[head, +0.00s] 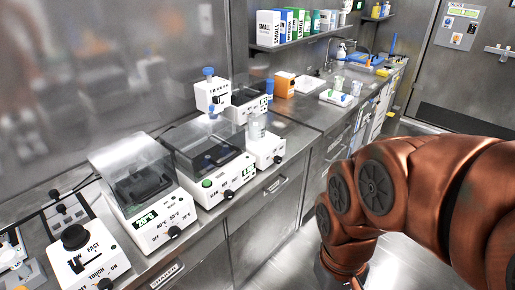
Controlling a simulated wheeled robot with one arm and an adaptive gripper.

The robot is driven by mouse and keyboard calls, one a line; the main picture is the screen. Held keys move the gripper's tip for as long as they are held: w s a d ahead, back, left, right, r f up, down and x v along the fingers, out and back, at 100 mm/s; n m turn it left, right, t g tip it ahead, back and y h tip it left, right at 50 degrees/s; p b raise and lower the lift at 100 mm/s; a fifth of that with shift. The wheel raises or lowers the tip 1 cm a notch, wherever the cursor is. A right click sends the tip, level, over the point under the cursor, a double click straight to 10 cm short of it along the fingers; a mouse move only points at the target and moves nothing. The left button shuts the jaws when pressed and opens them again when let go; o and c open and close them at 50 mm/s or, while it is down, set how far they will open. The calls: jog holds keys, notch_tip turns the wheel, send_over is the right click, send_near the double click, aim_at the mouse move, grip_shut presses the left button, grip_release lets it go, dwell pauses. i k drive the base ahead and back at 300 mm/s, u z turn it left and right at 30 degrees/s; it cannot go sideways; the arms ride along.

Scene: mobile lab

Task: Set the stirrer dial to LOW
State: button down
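A small white device (266,149) with a clear bottle (256,127) standing on it is on the counter, right of the lidded machines. It looks like the stirrer, though I cannot read a name on it. A dark dial (278,159) sits on its front face; its setting and any LOW mark are too small to read. My copper-coloured arm reaches in from the right and bends down over the floor. Its end is cut off at the bottom edge, so my gripper is not in view. The visible arm is apart from the device.
Left of it stand a white lidded machine (226,190), a heater-like machine (157,226) with temperature marks, and a white mixer (83,262) with a black cup. A steel counter (303,137) runs back to a sink. Open floor (287,262) lies before the drawers.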

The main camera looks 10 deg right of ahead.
aim_at(278, 159)
jog(key=k, duration=0.5)
jog(key=z, duration=0.8)
jog(key=i, duration=0.75)
jog(key=u, duration=1.6)
